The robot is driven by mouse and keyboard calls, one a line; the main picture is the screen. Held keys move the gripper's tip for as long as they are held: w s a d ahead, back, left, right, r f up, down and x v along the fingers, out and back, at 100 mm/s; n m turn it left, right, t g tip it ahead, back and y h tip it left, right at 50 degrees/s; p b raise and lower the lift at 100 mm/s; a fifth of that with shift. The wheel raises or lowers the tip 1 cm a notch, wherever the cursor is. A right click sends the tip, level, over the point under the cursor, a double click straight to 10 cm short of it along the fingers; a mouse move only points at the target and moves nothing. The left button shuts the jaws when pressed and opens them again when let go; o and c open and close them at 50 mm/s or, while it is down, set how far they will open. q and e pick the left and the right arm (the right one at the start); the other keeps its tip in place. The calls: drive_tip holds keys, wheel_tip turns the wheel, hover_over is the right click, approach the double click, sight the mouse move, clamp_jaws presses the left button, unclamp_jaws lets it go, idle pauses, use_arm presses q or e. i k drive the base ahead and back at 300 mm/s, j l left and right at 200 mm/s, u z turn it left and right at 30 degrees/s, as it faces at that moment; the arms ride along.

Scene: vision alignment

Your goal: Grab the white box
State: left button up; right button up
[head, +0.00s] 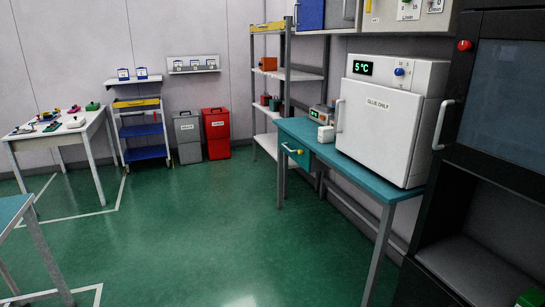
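A small white box (326,133) sits on the teal workbench (300,128), near its far end. Just behind it is a small device (316,114) with a green display. Right of it on the same bench stands a large white cabinet (380,125) labelled "GLUE ONLY", with a "5 °C" display and its door shut. Other small white boxes (123,74) with blue marks sit on a wall shelf at the far left. I cannot tell from the view alone which one the task names. Neither of my grippers is in view.
A tall black cabinet (505,100) stands close on the right. Grey shelving (290,75) is behind the bench. A white table (65,128) with small parts, a blue cart (144,130), and grey (188,135) and red (217,130) bins line the back left. The green floor (215,220) is clear.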

sight(325, 134)
drive_tip(key=i+j, duration=0.1)
drive_tip(key=i, duration=0.95)
drive_tip(key=i+z, duration=0.1)
drive_tip(key=i, duration=0.95)
